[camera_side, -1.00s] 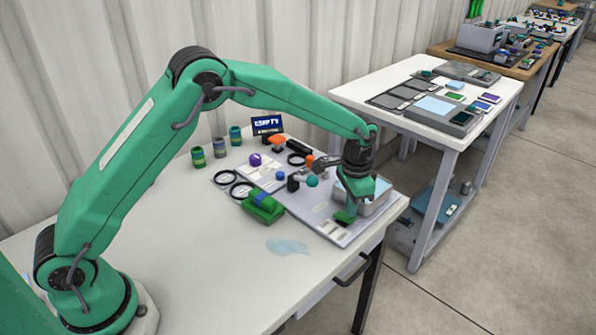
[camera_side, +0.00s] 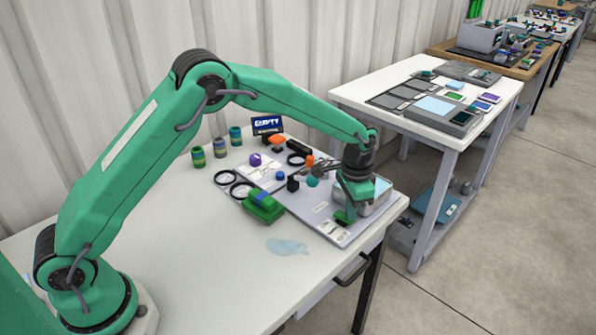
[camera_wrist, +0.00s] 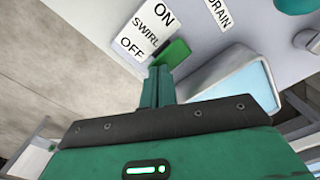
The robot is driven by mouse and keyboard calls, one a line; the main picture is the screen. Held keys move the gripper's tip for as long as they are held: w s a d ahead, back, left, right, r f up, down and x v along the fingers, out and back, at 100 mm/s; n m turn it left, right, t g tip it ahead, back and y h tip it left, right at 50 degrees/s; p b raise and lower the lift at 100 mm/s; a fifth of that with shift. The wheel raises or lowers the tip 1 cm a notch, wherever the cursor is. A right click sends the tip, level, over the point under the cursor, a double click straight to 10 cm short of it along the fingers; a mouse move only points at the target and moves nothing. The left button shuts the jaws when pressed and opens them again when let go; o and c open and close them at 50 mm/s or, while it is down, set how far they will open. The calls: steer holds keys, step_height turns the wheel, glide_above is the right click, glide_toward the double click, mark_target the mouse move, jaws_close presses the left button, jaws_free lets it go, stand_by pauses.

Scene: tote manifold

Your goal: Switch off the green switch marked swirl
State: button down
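The green switch (camera_wrist: 173,53) sits beside a white plate (camera_wrist: 147,27) marked ON, SWIRL and OFF in the wrist view. In the side view the switch (camera_side: 341,217) is small, at the near right end of the grey panel (camera_side: 318,211). My gripper (camera_wrist: 157,72) has its green fingers close together, with nothing seen between them. The fingertips are right at the switch's end nearer the OFF word; I cannot tell if they touch. In the side view my gripper (camera_side: 349,212) points down beside the switch. The fingers hide part of it, and its on or off position is unclear.
A second plate marked DRAIN (camera_wrist: 217,13) is near the switch. A light tub (camera_side: 382,192) stands close beside my gripper. The front of the white table (camera_side: 215,270) is mostly clear.

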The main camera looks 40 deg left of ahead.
steer(key=shift+f, duration=0.25)
steer(key=shift+r, duration=0.1)
stand_by(0.3)
steer(key=shift+r, duration=3.45)
